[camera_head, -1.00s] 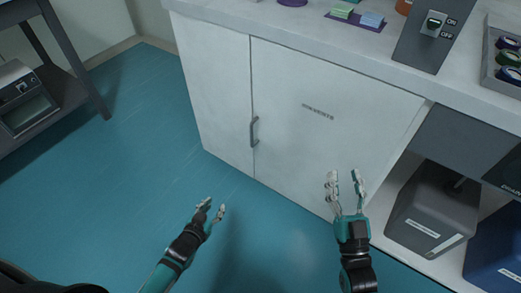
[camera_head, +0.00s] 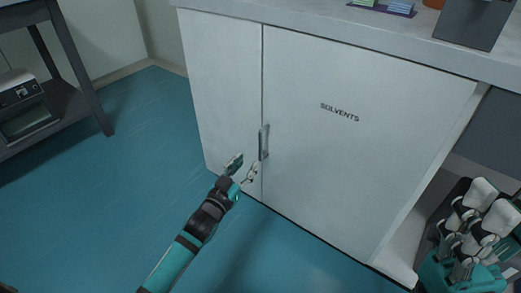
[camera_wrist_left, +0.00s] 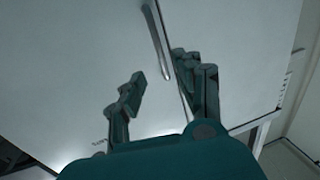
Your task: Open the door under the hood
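The white cabinet door (camera_head: 350,140), marked SOLVENTS, is shut under the counter. Its grey vertical handle (camera_head: 264,142) is near the door's left edge, and the handle also shows in the left wrist view (camera_wrist_left: 158,45). My left gripper (camera_head: 243,166) is open, just below and left of the handle. In the left wrist view its fingers (camera_wrist_left: 160,85) are spread, with the handle's lower end between their tips. I cannot tell if they touch it. My right gripper (camera_head: 478,215) is large and close at the lower right. Its finger state is unclear.
A narrow white panel (camera_head: 222,90) is left of the door. The counter (camera_head: 400,45) above carries a small tray with colored pads (camera_head: 385,7). A dark table with a device (camera_head: 22,100) stands at left. Blue floor (camera_head: 110,190) is clear in front.

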